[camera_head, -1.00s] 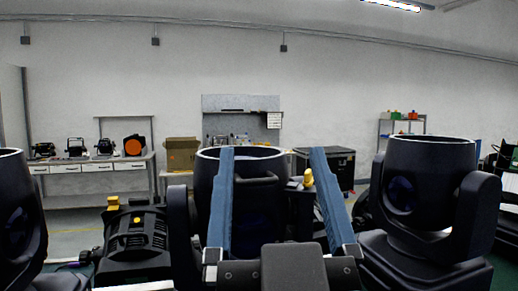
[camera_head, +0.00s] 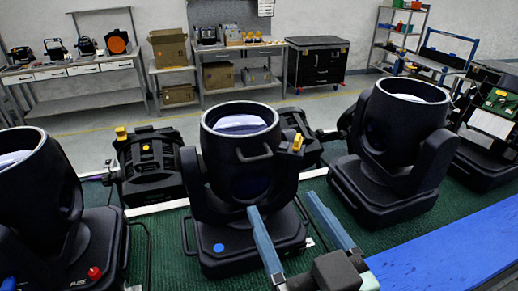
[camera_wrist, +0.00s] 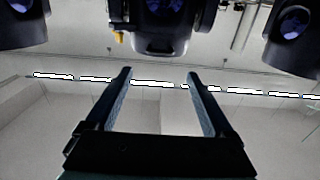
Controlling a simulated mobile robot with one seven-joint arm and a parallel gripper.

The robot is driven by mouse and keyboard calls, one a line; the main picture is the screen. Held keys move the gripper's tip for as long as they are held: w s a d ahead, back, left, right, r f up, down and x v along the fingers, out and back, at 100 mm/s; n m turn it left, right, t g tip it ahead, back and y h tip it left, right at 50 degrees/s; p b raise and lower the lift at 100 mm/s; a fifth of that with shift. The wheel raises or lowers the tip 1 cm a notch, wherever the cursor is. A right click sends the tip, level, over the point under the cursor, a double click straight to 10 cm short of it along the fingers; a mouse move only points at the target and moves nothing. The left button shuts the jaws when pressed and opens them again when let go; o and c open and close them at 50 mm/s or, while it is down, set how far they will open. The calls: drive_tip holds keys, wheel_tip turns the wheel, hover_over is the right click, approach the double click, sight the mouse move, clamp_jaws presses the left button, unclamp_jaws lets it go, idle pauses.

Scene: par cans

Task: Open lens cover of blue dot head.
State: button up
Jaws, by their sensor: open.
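The blue dot head (camera_head: 240,165) is a black moving-head light in the middle of the head view, with a blue dot (camera_head: 218,247) on its base. A pale disc (camera_head: 240,124) shows inside its round top rim. In the wrist view, the head (camera_wrist: 160,25) appears upside down beyond my open gripper (camera_wrist: 158,74).
Similar heads stand at left (camera_head: 32,185) and right (camera_head: 400,125); the left one's base has a red dot (camera_head: 94,273). A black unit (camera_head: 150,165) sits behind, left of the middle head. A blue surface (camera_head: 450,250) lies at lower right. Benches stand along the back wall.

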sight(260, 157)
drive_tip(key=b+x, duration=0.4)
drive_tip(key=x, duration=0.7)
drive_tip(key=shift+w, duration=0.15)
drive_tip(key=shift+x, duration=0.75)
drive_tip(key=shift+c, duration=0.4)
drive_tip(key=shift+d, duration=0.1)
clamp_jaws()
